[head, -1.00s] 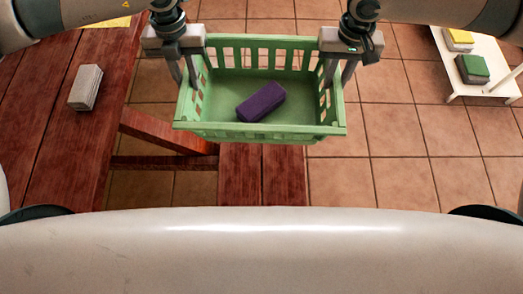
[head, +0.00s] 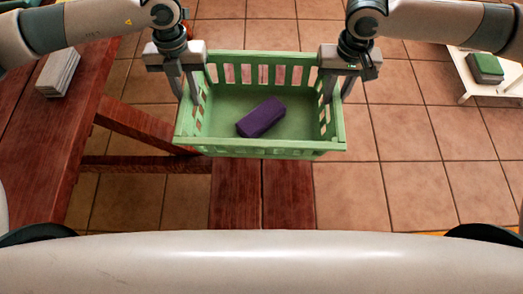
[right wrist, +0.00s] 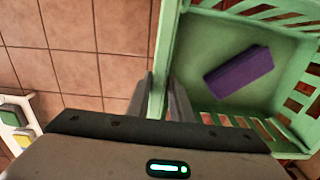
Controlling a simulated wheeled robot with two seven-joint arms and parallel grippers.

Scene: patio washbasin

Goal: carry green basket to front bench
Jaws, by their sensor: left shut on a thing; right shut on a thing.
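The green basket (head: 260,146) hangs between my two grippers in the head view, level and open at the top. A purple block (head: 261,117) lies inside it. My left gripper (head: 187,88) is shut on the basket's left side wall. My right gripper (head: 337,88) is shut on its right side wall; the right wrist view shows those fingers (right wrist: 165,100) around the green rim (right wrist: 164,50). The front bench (head: 237,195), of dark red wood planks, shows below and nearer than the basket; part of it is hidden by the basket and my body.
A red wooden table (head: 50,140) with a grey block (head: 58,73) stands at the left, its beams reaching toward the bench. A low white table (head: 490,80) with a green-topped item (head: 486,68) is at the upper right. Tiled floor at the right is clear.

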